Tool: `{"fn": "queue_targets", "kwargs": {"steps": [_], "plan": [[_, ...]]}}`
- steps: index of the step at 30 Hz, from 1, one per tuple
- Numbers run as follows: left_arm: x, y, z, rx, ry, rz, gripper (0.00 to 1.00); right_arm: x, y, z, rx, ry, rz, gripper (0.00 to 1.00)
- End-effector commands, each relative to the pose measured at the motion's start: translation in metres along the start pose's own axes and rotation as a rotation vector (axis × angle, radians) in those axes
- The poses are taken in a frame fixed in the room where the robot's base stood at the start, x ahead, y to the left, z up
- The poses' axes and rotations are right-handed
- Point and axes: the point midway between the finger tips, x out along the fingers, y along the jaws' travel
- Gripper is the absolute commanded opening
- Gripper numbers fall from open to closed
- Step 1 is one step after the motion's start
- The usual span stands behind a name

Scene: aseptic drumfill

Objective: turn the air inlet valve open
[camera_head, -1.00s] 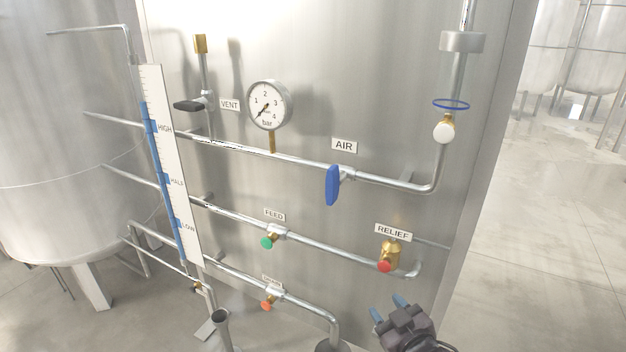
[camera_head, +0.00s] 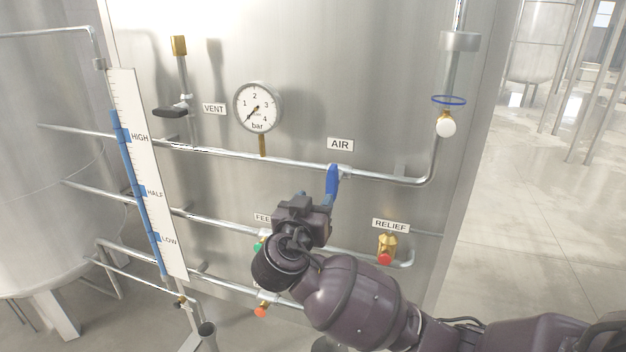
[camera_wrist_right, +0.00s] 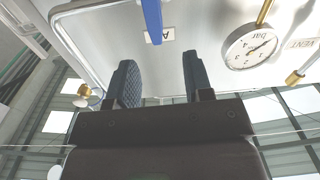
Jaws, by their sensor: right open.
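The air inlet valve has a blue lever handle (camera_head: 332,178) that hangs down from the pipe under the AIR label (camera_head: 340,144), roughly across the pipe. My right gripper (camera_head: 322,198) is just below the handle in the head view, and its body hides part of the pipework behind. In the right wrist view the gripper (camera_wrist_right: 158,62) is open with nothing between its fingers. There the blue handle (camera_wrist_right: 152,18) shows beyond the fingertips, in line with the gap. My left gripper is out of view.
A pressure gauge (camera_head: 257,106) and the black VENT handle (camera_head: 170,112) are to the left. The red-knobbed relief valve (camera_head: 386,248) sits below right. The feed label (camera_head: 262,217) is partly hidden by my arm. A level scale (camera_head: 148,175) stands at left.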

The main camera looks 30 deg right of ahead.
Motion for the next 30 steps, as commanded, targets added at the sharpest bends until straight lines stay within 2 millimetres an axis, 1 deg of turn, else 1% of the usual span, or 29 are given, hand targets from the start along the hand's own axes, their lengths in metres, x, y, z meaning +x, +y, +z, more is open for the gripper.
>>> {"fn": "queue_targets", "kwargs": {"steps": [5,8,11,15,21,27,30], "plan": [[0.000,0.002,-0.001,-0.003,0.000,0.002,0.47,0.003,0.003,0.002,0.055,-0.011,0.017,0.47],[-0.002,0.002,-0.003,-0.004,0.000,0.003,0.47,0.012,0.003,0.001,0.054,-0.010,0.016,0.47],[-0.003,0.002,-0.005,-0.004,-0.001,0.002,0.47,0.026,0.003,0.001,0.053,-0.009,0.017,0.47],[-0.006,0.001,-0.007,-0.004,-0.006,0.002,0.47,0.051,0.004,0.001,0.050,-0.010,0.017,0.47],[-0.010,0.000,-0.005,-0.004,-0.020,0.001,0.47,0.083,0.004,0.001,0.051,-0.011,0.015,0.47],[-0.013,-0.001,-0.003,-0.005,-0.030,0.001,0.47,0.103,0.004,0.003,0.051,-0.011,0.014,0.47],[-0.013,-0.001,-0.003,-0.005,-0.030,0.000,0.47,0.107,0.003,0.003,0.054,-0.012,0.012,0.47]]}}
